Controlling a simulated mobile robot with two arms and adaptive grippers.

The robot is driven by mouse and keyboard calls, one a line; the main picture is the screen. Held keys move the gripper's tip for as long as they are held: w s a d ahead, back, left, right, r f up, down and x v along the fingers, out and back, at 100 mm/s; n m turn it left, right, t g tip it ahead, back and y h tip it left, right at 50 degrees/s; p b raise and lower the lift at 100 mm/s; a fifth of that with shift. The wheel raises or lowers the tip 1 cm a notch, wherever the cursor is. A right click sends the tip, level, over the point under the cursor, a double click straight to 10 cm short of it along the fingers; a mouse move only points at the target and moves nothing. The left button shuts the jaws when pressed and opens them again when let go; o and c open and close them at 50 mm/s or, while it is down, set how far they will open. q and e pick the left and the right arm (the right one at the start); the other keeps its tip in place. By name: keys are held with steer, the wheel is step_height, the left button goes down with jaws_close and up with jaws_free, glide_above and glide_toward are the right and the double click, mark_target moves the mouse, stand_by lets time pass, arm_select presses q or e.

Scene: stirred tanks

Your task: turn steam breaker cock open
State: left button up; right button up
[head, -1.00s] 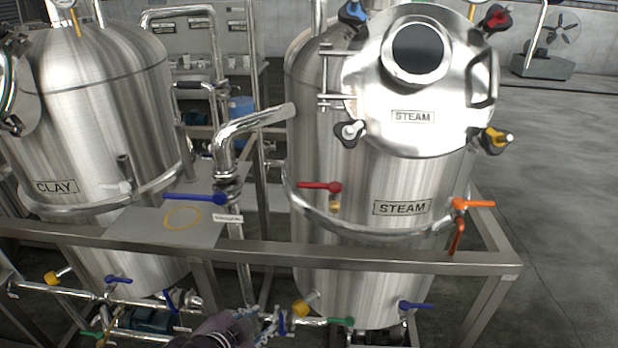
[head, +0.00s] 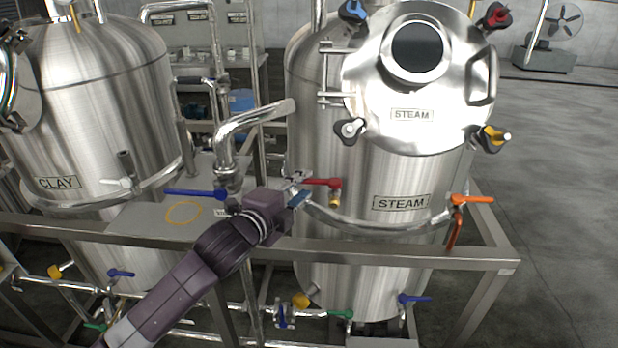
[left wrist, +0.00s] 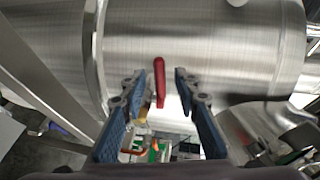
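A red lever cock (head: 324,182) with a brass outlet (head: 335,200) sits on the front of the steel tank labelled STEAM (head: 402,203). Its lever lies level and points left. My left gripper (head: 299,188) is at the lever's left end, the fingers spread. In the left wrist view the red lever (left wrist: 159,84) stands between the two blue-padded fingers, nearer the left one, with gaps on both sides. My left gripper (left wrist: 158,78) is open there. My right gripper is in neither view.
A steel frame rail (head: 400,258) runs below my gripper. A blue lever (head: 195,193) is left of it, above a plate. An orange lever (head: 472,199) is on the tank's right. The CLAY tank (head: 100,110) stands left.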

mark_target(307, 183)
arm_select(q)
steer(key=shift+p+x, duration=0.4)
steer(key=shift+x, duration=1.55)
jaws_close()
